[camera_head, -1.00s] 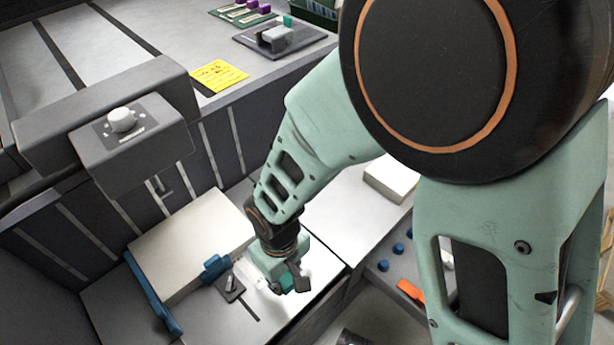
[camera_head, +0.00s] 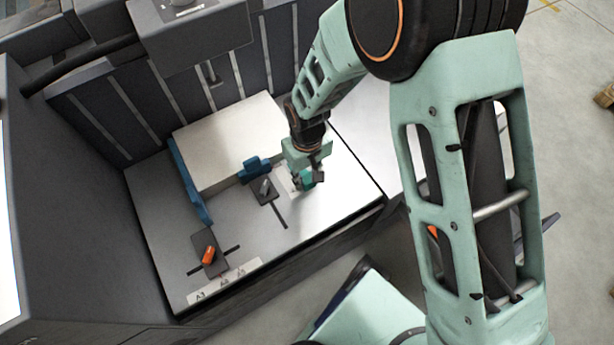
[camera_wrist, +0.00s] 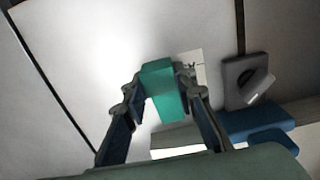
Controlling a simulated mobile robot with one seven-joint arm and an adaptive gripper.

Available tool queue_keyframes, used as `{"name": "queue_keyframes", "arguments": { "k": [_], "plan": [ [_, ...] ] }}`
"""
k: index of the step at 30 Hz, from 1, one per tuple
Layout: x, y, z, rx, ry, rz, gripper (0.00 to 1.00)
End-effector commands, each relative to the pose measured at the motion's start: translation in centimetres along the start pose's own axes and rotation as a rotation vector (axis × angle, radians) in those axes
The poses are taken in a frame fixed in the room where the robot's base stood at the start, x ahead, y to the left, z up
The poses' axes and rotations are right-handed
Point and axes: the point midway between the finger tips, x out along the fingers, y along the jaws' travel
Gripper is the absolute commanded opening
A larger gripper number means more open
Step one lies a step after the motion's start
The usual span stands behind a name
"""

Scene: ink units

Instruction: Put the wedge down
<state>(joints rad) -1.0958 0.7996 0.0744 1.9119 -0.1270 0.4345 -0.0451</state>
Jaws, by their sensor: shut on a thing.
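The wedge is a teal-green block (camera_wrist: 163,92) held between the two fingers of my gripper (camera_wrist: 159,84) in the wrist view. In the head view my gripper (camera_head: 308,179) is low over the right part of the light grey worktop (camera_head: 240,235), with a bit of the teal wedge showing at its tip. I cannot tell whether the wedge touches the worktop. A white marked patch (camera_wrist: 193,66) lies just beside and beyond the wedge in the wrist view, partly hidden by it and a finger.
A large pale block (camera_head: 225,140) sits left of my gripper against blue stops (camera_head: 188,182). A dark clamp with a grey lever (camera_head: 265,188) stands close to my gripper; another with an orange lever (camera_head: 208,254) is at front left. A label strip (camera_head: 225,282) lies at the front.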

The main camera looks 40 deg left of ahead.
Motion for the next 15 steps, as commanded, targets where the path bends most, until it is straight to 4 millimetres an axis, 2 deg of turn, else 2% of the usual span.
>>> {"name": "queue_keyframes", "arguments": {
  "k": [9, 10, 14, 15],
  "plan": [
    [0.37, -0.02, -0.02, 0.0, 0.001, 0.0, 0.01],
    [0.27, -0.02, -0.03, 0.0, 0.001, 0.0, 0.28],
    [0.21, -0.03, -0.01, 0.0, 0.0, 0.0, 0.42],
    [0.21, -0.03, -0.01, 0.0, 0.001, 0.0, 0.43]
  ]
}}
